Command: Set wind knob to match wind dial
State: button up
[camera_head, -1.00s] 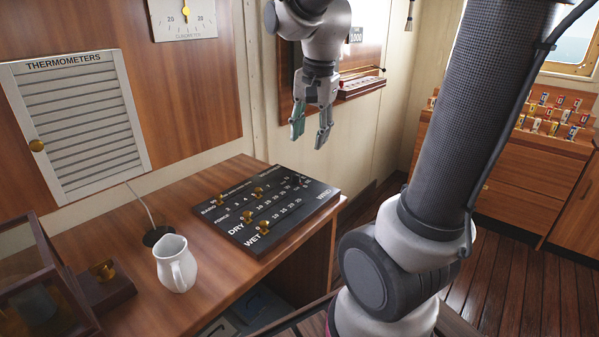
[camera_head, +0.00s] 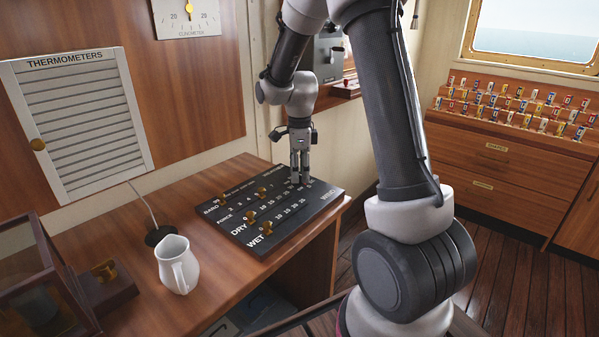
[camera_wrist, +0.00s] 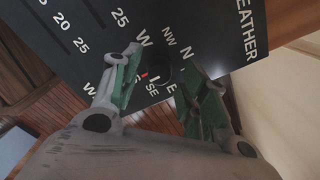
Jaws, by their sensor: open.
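The black weather board (camera_head: 232,232) lies on the wooden desk, with rows of brass knobs on it. My gripper (camera_head: 299,180) points down over the board's far right part. In the wrist view my gripper (camera_wrist: 162,64) is open, its green-padded fingers on either side of a compass-lettered dial. The wind knob (camera_wrist: 158,72) appears as a small dark form between the fingertips, with a red mark (camera_wrist: 145,75) near SE and S. Contact with the knob cannot be told. The fingers hide part of the lettering. I cannot identify a wind dial in these views.
A white jug (camera_head: 176,264) stands on the desk's front left, near a glazed wooden case (camera_head: 38,285). A clinometer (camera_head: 188,16) and a louvred thermometer cabinet (camera_head: 85,120) are on the wall. A flag rack (camera_head: 510,108) stands right.

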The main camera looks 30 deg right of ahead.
jog(key=shift+f, duration=0.25)
jog(key=shift+c, duration=0.2)
grip_shut()
jog(key=shift+n, duration=0.4)
